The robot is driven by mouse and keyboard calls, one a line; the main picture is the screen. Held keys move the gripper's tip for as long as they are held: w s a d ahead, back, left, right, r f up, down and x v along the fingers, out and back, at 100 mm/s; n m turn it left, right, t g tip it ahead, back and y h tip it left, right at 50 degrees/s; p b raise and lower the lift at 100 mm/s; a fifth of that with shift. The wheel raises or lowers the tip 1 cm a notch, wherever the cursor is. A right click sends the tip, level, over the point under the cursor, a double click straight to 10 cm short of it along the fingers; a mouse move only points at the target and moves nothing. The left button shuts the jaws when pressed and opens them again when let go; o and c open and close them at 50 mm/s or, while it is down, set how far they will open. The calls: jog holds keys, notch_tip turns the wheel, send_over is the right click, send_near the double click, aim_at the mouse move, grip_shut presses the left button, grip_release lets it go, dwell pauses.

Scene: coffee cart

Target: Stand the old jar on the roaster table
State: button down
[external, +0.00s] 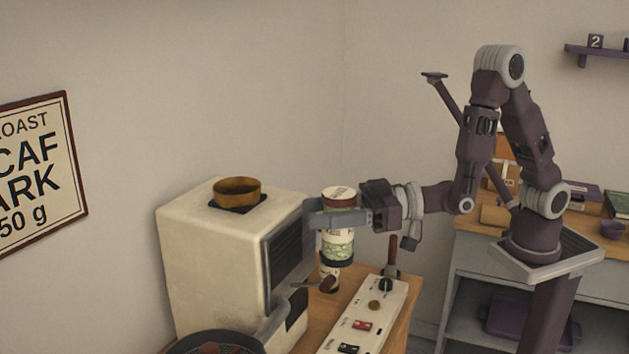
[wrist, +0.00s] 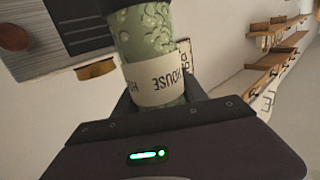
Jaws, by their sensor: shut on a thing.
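The jar (external: 338,243) is upright between the fingers of my gripper (external: 338,214), with a pale lid top, a cream label and a green band. In the wrist view the jar (wrist: 150,45) shows green contents and a cream label reading "HOUSE", upside down. My gripper (wrist: 158,98) is shut on it. The roaster table (external: 391,340) is the wooden top under the roaster and control panel. The jar appears above it, beside the roaster's right side; its exact height is unclear.
The cream roaster (external: 215,270) with a brown bowl-like hopper (external: 237,190) stands left of the jar. A white control panel (external: 365,318) with knobs and switches lies on the right of the table. A small labelled item (external: 329,277) shows below the jar.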

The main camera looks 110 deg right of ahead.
aim_at(345, 237)
jog(key=s+a+f+n+y, duration=0.2)
jog(key=a+f+y, duration=0.1)
jog(key=shift+s+a+f, duration=0.25)
jog(key=shift+s+a, duration=0.05)
jog(key=shift+s, duration=0.1)
jog(key=f+m+h, duration=0.1)
jog(key=s+d+f+m+h, duration=0.1)
jog(key=f, duration=0.1)
jog(key=d+f+h, duration=0.1)
jog(key=f+h, duration=0.1)
jog(key=shift+s+d+m, duration=0.15)
jog(key=shift+d+m, duration=0.05)
jog(key=shift+m, duration=0.2)
jog(key=s+d+f+m+g+h, duration=0.5)
jog(key=s+f+m+g+h, duration=0.25)
jog(key=f+h, duration=0.3)
jog(key=s+d+f, duration=0.2)
jog(key=s+d, duration=0.1)
jog(key=d, duration=1.3)
jog(key=w+a+x, duration=0.1)
jog(key=x, duration=0.9)
jog(key=w+a+r+x, duration=0.1)
jog(key=w+x, duration=0.1)
jog(key=x, duration=0.7)
notch_tip(345, 237, down, 12)
jog(key=d, duration=0.1)
jog(key=shift+w+d+m, duration=0.2)
jog(key=shift+w+m, duration=0.15)
jog(key=shift+f+y, duration=0.2)
jog(key=shift+y, duration=0.05)
